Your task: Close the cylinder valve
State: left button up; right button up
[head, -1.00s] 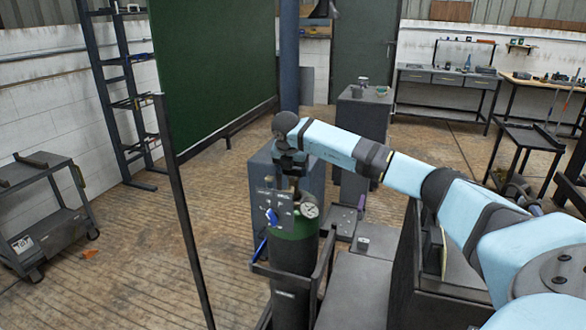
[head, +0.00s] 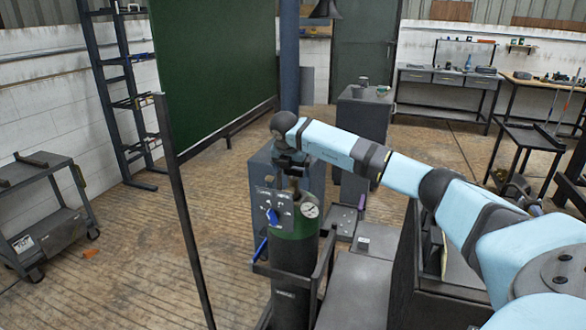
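A green gas cylinder (head: 293,257) stands upright in a dark cart frame. A pressure gauge (head: 310,210) shows at its top right. A plate with a blue handle (head: 272,216) shows at its top left. My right arm comes in from the right, and my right gripper (head: 292,172) points down over the cylinder's top, at the valve. The fingers are small and dark there, and I cannot tell whether they are open or shut on the valve. The valve itself is mostly hidden by the gripper. My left gripper is not in view.
A green screen (head: 215,70) on a dark frame stands left of the cylinder, its near post (head: 183,210) close by. A grey cabinet (head: 262,175) is behind the cylinder. A dark trolley (head: 45,210) stands far left.

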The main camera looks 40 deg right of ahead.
jog(key=v, duration=1.3)
jog(key=shift+r+b, duration=0.3)
jog(key=shift+r, duration=0.15)
jog(key=shift+s+a, duration=0.1)
